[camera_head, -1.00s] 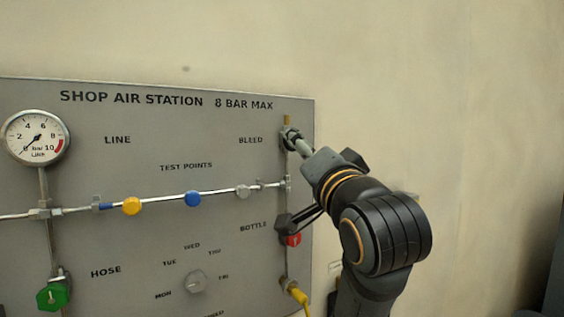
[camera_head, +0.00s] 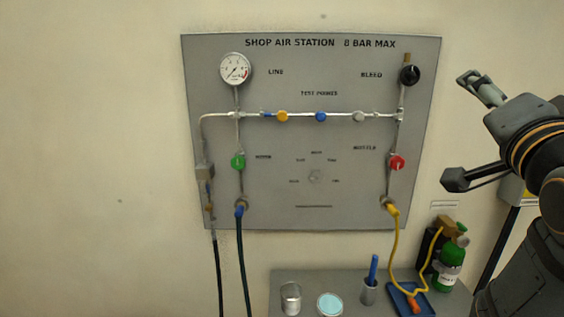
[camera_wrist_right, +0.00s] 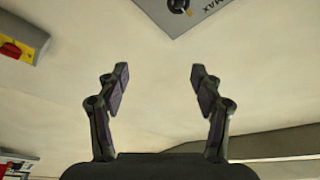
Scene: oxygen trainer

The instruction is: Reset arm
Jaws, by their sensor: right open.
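My right gripper (camera_head: 474,84) is at the right of the head view, in front of bare wall and to the right of the panel. It is open and empty. In the right wrist view its two fingers (camera_wrist_right: 159,74) stand wide apart with only wall between them. The black bleed knob (camera_head: 409,75) is at the panel's upper right, clear of the gripper. It also shows at the top edge of the right wrist view (camera_wrist_right: 179,5). My left gripper is in neither view.
The grey air station panel (camera_head: 310,220) carries a gauge (camera_head: 236,69), a green knob (camera_head: 238,162) and a red knob (camera_head: 397,162). Below, a table (camera_head: 285,281) holds cups, a blue tray (camera_head: 398,299) and a green bottle (camera_head: 447,275). A yellow-and-red switch box (camera_wrist_right: 22,40) is on the wall.

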